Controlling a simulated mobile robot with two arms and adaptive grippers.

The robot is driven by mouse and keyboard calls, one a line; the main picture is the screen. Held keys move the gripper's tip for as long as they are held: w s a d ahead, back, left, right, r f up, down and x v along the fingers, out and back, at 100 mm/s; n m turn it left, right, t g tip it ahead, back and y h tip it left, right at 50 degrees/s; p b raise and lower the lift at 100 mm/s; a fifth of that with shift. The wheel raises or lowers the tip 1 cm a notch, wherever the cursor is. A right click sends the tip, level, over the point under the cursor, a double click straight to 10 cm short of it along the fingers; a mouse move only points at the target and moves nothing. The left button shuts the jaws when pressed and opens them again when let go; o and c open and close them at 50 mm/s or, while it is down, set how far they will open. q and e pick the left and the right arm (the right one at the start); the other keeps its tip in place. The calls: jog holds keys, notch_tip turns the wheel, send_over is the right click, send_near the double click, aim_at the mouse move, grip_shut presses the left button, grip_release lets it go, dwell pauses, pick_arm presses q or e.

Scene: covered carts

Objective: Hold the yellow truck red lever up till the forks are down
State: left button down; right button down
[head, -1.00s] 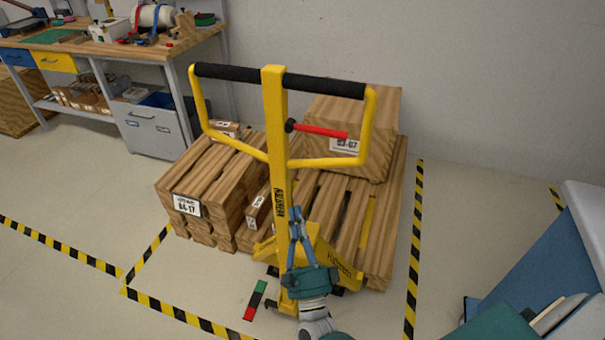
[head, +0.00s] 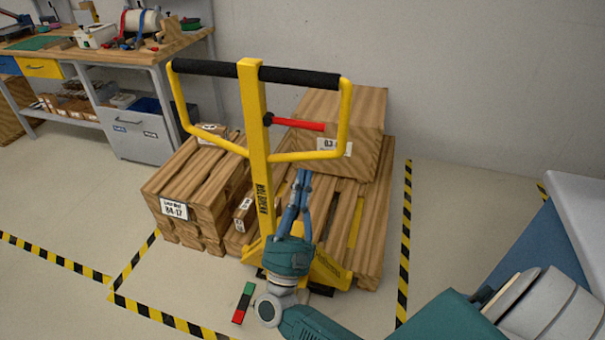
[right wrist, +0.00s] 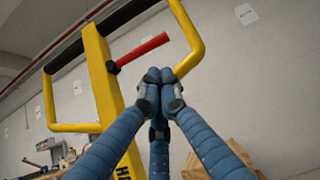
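The yellow truck (head: 259,175) stands upright in front of a loaded wooden pallet (head: 372,240). Its red lever (head: 297,124) sticks out to the right from the top of the yellow mast, inside the handle loop. The lever also shows in the right wrist view (right wrist: 143,51). My right gripper (head: 303,176) is in front of the truck, to the right of the mast and below the lever, apart from it. In the right wrist view its blue fingertips (right wrist: 160,80) are together with nothing between them. The forks are mostly hidden by the pallet, and their height cannot be told. My left gripper is out of view.
Wooden crates (head: 195,185) and a large box (head: 340,130) sit on the pallet. A green and red strip (head: 243,302) lies near the truck's foot. Striped tape (head: 404,240) marks the floor. A workbench (head: 150,50) stands back left.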

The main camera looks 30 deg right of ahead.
aim_at(299, 124)
jog(key=p+x, duration=0.3)
jog(key=x, duration=0.4)
jog(key=shift+w+r, duration=0.1)
jog(key=shift+r, duration=0.05)
